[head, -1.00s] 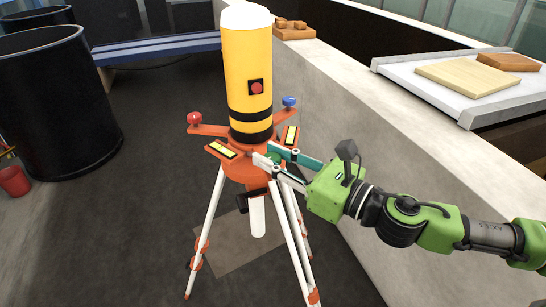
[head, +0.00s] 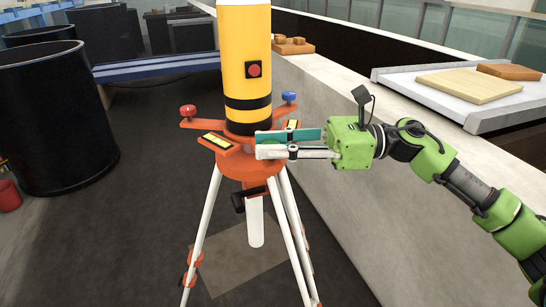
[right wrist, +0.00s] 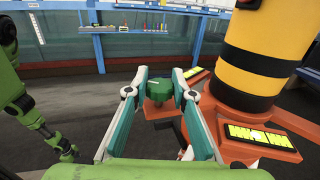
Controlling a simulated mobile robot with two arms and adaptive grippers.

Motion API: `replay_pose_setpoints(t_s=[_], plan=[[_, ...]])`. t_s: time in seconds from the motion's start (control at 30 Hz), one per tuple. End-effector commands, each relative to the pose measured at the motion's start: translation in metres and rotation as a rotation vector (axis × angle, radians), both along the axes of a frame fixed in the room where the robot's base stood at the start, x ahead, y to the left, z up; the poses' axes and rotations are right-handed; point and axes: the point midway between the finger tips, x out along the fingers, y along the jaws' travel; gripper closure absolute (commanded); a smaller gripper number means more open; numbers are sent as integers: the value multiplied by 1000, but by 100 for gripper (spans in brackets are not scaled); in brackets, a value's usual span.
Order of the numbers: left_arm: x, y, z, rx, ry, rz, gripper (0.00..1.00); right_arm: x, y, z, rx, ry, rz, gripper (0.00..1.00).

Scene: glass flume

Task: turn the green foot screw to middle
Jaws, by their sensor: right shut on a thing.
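The orange tripod head (head: 242,168) carries a yellow and black cylinder (head: 245,50) and stands upright. A red foot screw (head: 187,111) is at its left and a blue one (head: 289,97) at its back right. My right gripper (head: 257,146) reaches in from the right at the near side of the head. In the right wrist view, the green foot screw (right wrist: 158,90) sits between its fingers, and the gripper is shut on it. In the head view the fingers hide this screw. Part of my left arm shows in the right wrist view; its gripper's state is unclear.
Yellow-windowed level vials (head: 217,140) lie on the tripod head. White tripod legs (head: 204,230) spread below it. A pale ledge (head: 350,130) runs along the right, with a white tray (head: 440,98) holding boards. Black barrels (head: 55,115) stand at the left.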

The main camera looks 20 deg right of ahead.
Motion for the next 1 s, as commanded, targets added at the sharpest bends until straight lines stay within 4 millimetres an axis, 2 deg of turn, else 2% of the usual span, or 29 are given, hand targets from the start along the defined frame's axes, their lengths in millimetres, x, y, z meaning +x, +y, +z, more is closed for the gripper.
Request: replay_pose_setpoints(t_s=[0.03,0.4,0.7,1.0], plan=[[0,0,-10,0,1,0,59,2,1,-2,7,-5,41,98],[-1,0,-35,0,2,0,59,1,2,-1,4,-4,347,98],[-1,0,-45,0,2,1,59,0,2,-1,1,-1,496,98],[-1,1,-47,0,2,1,59,-1,2,-1,-2,0,547,98]])
